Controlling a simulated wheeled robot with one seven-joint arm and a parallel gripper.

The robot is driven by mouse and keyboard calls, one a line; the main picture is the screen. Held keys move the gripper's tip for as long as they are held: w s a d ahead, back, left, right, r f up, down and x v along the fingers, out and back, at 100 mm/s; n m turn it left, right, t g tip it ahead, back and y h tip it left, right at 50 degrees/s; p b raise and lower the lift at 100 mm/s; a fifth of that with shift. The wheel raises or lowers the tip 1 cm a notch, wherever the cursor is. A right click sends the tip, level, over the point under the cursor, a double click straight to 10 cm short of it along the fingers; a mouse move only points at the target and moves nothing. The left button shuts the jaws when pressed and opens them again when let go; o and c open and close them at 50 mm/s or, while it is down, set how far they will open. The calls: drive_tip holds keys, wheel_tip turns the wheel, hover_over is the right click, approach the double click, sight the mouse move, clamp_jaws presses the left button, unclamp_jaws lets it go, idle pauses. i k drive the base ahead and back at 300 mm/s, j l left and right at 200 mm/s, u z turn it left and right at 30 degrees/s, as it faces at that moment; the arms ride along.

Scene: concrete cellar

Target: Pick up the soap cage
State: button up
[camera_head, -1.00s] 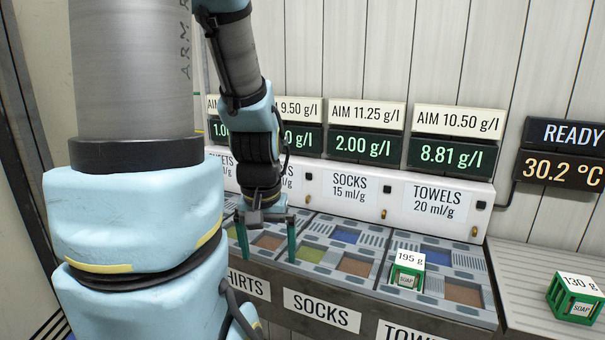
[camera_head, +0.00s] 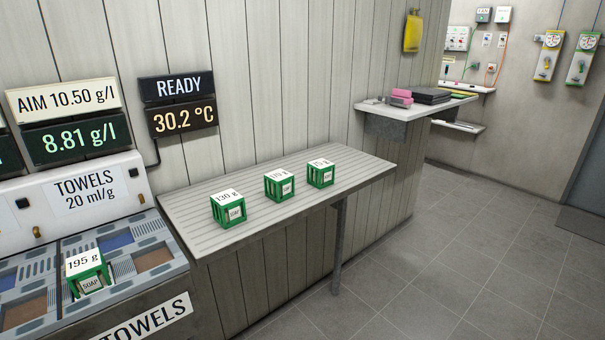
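Several green soap cages with white tops and SOAP labels are in view. One marked 130 g (camera_head: 228,209) stands at the left of the slatted shelf. A second cage (camera_head: 279,186) stands to its right, its number hard to read. A third cage (camera_head: 320,173), seemingly marked 75 g, stands farther right. A cage marked 195 g (camera_head: 88,272) sits in the TOWELS section of the tray unit at the lower left. My gripper and arm are outside the current view.
The slatted shelf (camera_head: 345,170) has free room around its cages. Signs above it read READY (camera_head: 178,88) and 30.2 °C. A farther ledge (camera_head: 420,105) holds pink and dark items. Wall gauges hang at the far right. The tiled floor (camera_head: 440,270) is clear.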

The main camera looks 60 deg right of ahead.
sight(320, 179)
drive_tip(key=k+l, duration=0.1)
drive_tip(key=l, duration=0.3)
drive_tip(key=k+l, duration=0.15)
drive_tip(key=l, duration=0.3)
drive_tip(key=k+l, duration=0.1)
drive_tip(key=l, duration=0.3)
drive_tip(key=k+l, duration=0.15)
drive_tip(key=l, duration=0.25)
drive_tip(key=k+l, duration=0.1)
drive_tip(key=l, duration=0.35)
drive_tip(key=k+l, duration=0.15)
drive_tip(key=l, duration=0.25)
drive_tip(key=k+l, duration=0.1)
drive_tip(key=l, duration=0.3)
